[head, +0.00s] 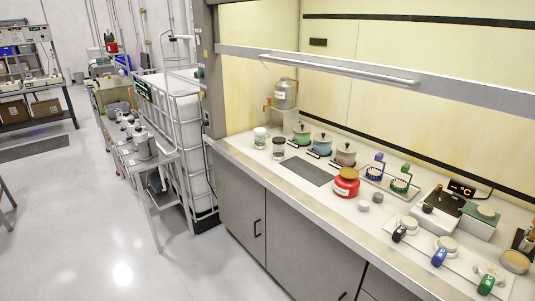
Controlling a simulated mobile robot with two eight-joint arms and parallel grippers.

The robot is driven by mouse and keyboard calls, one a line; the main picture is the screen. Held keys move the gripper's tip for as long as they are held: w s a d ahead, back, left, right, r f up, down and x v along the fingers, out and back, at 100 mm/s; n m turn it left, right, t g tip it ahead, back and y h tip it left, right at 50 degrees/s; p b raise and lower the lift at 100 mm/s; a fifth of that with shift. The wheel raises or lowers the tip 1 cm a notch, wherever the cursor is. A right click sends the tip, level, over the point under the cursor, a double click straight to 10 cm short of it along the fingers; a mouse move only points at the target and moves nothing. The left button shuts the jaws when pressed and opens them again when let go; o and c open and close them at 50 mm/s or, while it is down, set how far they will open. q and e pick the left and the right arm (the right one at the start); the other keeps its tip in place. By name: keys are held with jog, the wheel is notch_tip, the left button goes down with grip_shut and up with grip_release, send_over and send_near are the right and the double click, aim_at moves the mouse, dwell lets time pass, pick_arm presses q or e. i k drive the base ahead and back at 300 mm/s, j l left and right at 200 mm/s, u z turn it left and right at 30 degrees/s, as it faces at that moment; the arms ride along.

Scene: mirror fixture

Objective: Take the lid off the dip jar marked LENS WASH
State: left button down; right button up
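Three lidded pots stand in a row on the fume hood worktop: a green pot (301,134), a blue pot (321,145) and a grey-brown pot (346,155). Each has a lid on with a small knob. Small dark tags or handles lie in front of them, too small to read. Two pale jars, one left (260,138) and one with a dark band (278,148), stand left of the pots. I cannot read LENS WASH on anything. Neither of my grippers is in view.
A red can with a tan top (346,183) stands in front of the pots. A dark mat (306,171) lies beside it. A metal tank (286,94) stands behind. Stands and a heater (439,208) crowd the right. A raised sash bar (340,68) crosses above the worktop.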

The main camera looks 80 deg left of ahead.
aim_at(347, 148)
jog(key=u, duration=1.75)
jog(key=i+j+u, duration=0.1)
jog(key=i+j, duration=0.2)
jog(key=j, duration=0.2)
jog(key=i+j+u, duration=0.1)
jog(key=i+j, duration=0.25)
jog(key=j, duration=0.15)
jog(key=i+j+u, duration=0.1)
jog(key=i+j, duration=0.25)
jog(key=j, duration=0.15)
